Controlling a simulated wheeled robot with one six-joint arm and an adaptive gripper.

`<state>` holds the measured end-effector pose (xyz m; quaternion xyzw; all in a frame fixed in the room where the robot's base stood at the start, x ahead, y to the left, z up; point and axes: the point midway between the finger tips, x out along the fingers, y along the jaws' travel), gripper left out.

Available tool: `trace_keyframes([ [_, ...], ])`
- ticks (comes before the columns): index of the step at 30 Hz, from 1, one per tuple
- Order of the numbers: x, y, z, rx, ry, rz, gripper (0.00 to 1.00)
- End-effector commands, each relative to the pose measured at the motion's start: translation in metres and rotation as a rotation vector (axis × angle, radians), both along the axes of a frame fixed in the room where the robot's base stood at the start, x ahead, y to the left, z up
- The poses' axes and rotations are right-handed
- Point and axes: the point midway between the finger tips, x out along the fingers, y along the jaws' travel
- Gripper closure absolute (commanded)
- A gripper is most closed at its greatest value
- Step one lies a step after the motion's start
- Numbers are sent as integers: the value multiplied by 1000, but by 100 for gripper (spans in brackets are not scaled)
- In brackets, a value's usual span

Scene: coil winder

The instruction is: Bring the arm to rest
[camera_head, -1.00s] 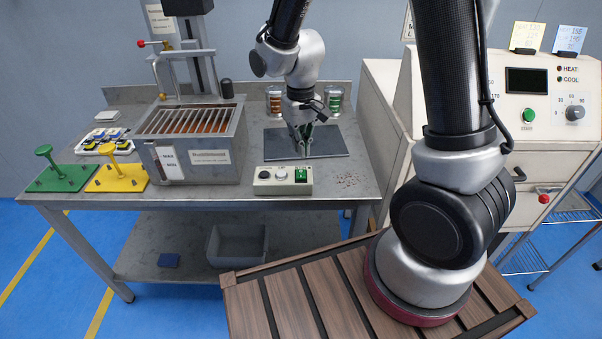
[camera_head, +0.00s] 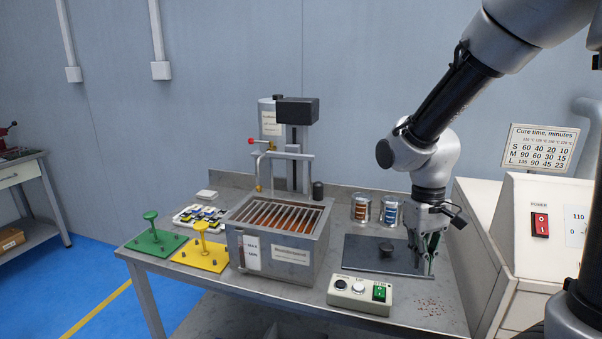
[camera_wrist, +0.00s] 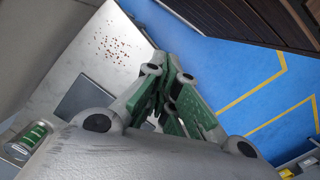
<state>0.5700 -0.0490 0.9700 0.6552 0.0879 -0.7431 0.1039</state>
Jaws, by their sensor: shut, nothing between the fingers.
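My gripper (camera_head: 428,262) is shut and empty. In the head view it points down over the right end of a dark grey plate (camera_head: 360,262) on the metal bench. I cannot tell whether the fingertips touch the plate. In the wrist view the gripper's green finger pads (camera_wrist: 172,105) are close together, with the blue floor and part of the bench beyond.
A control box (camera_head: 358,294) sits at the bench front. Two wire spools (camera_head: 375,209) stand behind the plate. A slotted tank (camera_head: 280,235), yellow stand (camera_head: 201,254) and green stand (camera_head: 153,241) are left. A white oven (camera_head: 535,235) stands close on the right. Small specks (camera_wrist: 113,47) lie on the bench.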

Motion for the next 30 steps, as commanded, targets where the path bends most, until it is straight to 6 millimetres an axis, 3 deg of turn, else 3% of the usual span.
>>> trace_keyframes([
  [6,-49,-45,70,38,-130,-74,100],
  [12,-90,-78,116,67,-314,-173,100],
  [15,-100,-88,133,74,-405,-215,100],
  [21,-109,-98,151,77,-498,-263,100],
  [30,-109,-100,150,75,-497,-270,100],
])
